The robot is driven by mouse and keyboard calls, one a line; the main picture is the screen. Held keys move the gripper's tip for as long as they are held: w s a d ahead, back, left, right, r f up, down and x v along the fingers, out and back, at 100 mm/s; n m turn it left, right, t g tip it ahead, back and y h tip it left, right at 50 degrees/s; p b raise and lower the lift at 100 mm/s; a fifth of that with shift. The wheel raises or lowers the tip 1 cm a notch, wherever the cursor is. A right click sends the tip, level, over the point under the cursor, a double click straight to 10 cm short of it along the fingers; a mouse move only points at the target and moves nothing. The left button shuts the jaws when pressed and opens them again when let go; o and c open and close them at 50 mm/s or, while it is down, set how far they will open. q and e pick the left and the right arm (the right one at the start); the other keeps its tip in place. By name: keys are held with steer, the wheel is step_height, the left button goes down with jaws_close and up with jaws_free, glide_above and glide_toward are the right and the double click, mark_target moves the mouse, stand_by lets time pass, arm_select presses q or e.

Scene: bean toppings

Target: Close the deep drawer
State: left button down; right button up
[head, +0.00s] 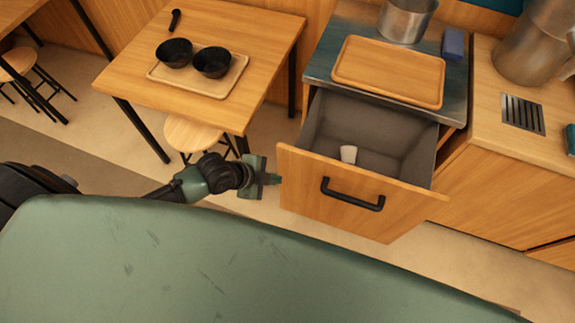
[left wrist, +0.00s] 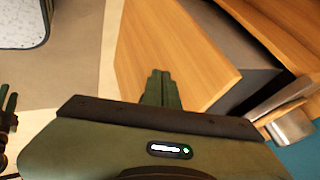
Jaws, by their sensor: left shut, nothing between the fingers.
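The deep drawer (head: 330,196) is pulled well out from under the metal-topped counter in the head view. Its wooden front has a black bar handle (head: 352,196), and a small white cup (head: 348,154) is inside the grey box. My left gripper (head: 272,179) is just left of the drawer front's left edge, shut and empty; I cannot tell whether it touches. In the left wrist view its closed fingers (left wrist: 161,88) overlap the wooden drawer front (left wrist: 165,45). A cut-off green and black part at that view's left edge may be my right gripper.
A wooden tray (head: 388,71) and metal pot (head: 407,18) stand on the counter (head: 318,68) above the drawer. A table (head: 262,42) at the left holds a tray with two black bowls (head: 212,62). A stool (head: 196,132) stands beneath it.

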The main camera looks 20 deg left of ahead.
arm_select(q)
steer(key=shift+w+d+f+p, duration=0.2)
steer(key=shift+w+d+f, duration=0.2)
steer(key=shift+w+f, duration=0.55)
steer(key=shift+w+d+f+p, duration=0.2)
steer(key=shift+w+d+f, duration=0.3)
steer(key=shift+w, duration=0.8)
steer(key=shift+w+d+f+p, duration=0.25)
steer(key=shift+w+f, duration=0.6)
steer(key=shift+w, duration=0.3)
arm_select(e)
steer(key=shift+w+r, duration=0.45)
steer(key=shift+r, duration=0.25)
steer(key=shift+d, duration=0.15)
steer(key=shift+f, duration=0.1)
